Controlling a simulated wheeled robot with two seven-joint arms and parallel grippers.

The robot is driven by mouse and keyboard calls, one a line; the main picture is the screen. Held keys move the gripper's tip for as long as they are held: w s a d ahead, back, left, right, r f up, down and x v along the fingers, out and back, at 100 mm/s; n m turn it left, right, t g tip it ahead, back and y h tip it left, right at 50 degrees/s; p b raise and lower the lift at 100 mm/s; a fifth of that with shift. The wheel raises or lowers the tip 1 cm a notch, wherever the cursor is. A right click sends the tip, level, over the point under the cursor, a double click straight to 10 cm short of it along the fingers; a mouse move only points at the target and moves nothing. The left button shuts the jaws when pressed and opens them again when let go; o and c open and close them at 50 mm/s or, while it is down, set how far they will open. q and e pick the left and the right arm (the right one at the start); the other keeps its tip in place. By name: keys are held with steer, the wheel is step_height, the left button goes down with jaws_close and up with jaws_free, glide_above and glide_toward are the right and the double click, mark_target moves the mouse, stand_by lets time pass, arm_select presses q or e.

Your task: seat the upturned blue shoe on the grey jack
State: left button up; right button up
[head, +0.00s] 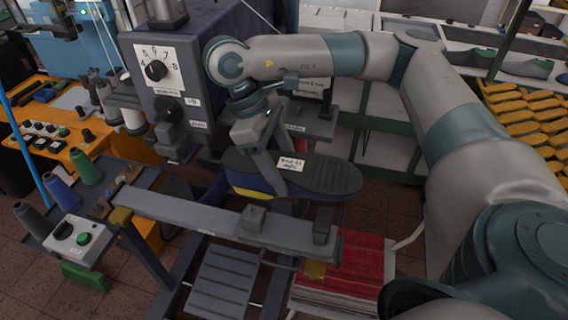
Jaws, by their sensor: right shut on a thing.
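The blue shoe (250,186) is upturned, its black sole facing up with a white label on it. A yellow part shows along its lower left edge. My right gripper (275,168) reaches in from above and is shut on the shoe near its left end. The grey jack (190,213) is a long bar with two raised blocks, in front of and lower in the picture than the shoe. The shoe appears above and behind the bar; whether they touch cannot be told. The shoe's underside is mostly hidden. My left gripper is not in view.
A grey machine with a dial (155,70) stands behind the shoe at left. A rack with thread spools (60,190) is at far left. A red stack (350,265) lies below the bar's right end. Shelves with yellow shoe lasts (520,110) stand at right.

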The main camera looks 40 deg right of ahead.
steer(key=shift+f, duration=1.3)
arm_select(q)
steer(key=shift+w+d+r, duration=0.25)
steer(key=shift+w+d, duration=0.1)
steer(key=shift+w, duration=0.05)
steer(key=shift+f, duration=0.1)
